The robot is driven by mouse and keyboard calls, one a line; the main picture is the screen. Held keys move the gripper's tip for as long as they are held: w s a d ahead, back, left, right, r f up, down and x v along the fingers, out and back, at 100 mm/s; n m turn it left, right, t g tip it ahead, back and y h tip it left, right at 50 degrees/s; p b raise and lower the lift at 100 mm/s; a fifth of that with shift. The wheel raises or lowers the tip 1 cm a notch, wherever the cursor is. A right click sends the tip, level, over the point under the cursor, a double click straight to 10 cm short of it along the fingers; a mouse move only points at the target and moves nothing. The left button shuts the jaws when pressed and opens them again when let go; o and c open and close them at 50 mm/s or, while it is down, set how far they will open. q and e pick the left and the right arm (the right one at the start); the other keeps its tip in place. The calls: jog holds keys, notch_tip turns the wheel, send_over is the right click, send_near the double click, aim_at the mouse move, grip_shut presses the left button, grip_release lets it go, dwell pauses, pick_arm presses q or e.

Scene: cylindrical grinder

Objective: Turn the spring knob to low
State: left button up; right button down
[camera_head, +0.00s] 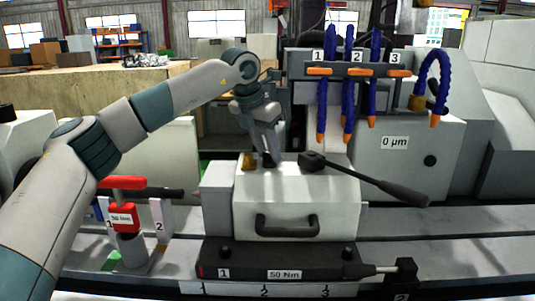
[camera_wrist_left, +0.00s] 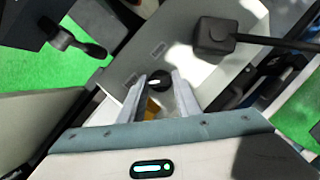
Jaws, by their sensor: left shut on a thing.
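The spring knob (camera_wrist_left: 158,80) is a small black round knob with a white mark, seen in the wrist view on top of the light grey machine housing (camera_head: 295,200). My left gripper (camera_head: 269,158) points down onto the top of this housing. In the wrist view the two fingers of my left gripper (camera_wrist_left: 160,84) stand on either side of the knob and are shut on it. The fingers hide most of the knob in the head view. Two small labels (camera_wrist_left: 158,50) lie beside the knob, too small to read. My right gripper is not in view.
A black lever (camera_head: 375,180) reaches to the right from the housing top, close to my left gripper. Blue hoses with orange nozzles (camera_head: 348,125) hang behind. A brass-coloured part (camera_head: 249,161) stands just left of the gripper. A red-handled tool (camera_head: 123,215) stands at the left.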

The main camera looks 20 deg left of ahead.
pick_arm(q)
jog(key=shift+r, duration=0.1)
jog(key=o, duration=1.1)
jog(key=shift+c, duration=0.2)
